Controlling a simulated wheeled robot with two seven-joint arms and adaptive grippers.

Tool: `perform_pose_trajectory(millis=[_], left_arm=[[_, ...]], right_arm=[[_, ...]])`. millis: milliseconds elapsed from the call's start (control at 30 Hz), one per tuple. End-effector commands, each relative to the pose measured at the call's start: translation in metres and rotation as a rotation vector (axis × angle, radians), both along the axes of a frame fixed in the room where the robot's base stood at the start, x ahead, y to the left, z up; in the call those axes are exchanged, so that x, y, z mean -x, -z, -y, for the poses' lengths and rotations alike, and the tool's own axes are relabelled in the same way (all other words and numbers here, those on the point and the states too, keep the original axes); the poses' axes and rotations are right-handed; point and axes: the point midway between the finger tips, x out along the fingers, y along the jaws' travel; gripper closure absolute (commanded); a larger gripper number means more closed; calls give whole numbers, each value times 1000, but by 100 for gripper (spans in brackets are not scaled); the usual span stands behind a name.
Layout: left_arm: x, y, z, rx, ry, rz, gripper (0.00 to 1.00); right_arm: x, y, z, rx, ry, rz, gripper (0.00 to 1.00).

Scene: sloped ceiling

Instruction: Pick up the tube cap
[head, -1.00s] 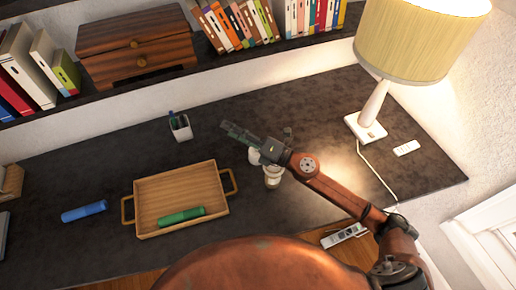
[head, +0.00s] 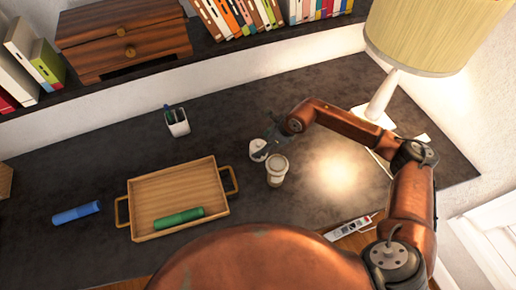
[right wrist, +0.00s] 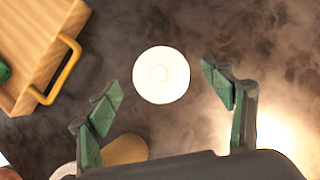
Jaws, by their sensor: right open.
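The tube cap (head: 258,148) is a small white round piece on the dark desk, right of the tray; in the right wrist view the cap (right wrist: 161,75) is a white disc with a small raised centre. My right gripper (head: 268,150) points down at the cap, its fingers partly hard to make out in the head view. In the right wrist view its green-padded fingers are spread wide, with the cap between and slightly beyond them, touching neither. A pale tube-like container (head: 277,172) stands just beside the cap. My left gripper is out of view.
A wooden tray (head: 135,188) with yellow handles holds a green cylinder (head: 179,218). A blue cylinder (head: 77,213) lies left of it. A pen cup (head: 177,122) stands behind. A lamp (head: 381,100) is at right. Desk behind the cap is clear.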

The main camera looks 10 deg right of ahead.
Motion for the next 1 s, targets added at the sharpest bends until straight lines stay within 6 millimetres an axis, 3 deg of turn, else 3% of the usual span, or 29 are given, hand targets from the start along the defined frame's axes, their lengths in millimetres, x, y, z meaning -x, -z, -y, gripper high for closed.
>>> perform_pose_trajectory(millis=[200, 500, 1000], left_arm=[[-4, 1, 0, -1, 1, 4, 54], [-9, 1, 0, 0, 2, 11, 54], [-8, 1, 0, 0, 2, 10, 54]], right_arm=[[-8, 27, -11, -2, -1, -2, 26], [-10, 30, -14, -1, -4, 0, 26], [-10, 30, -14, -2, -4, -1, 59]])
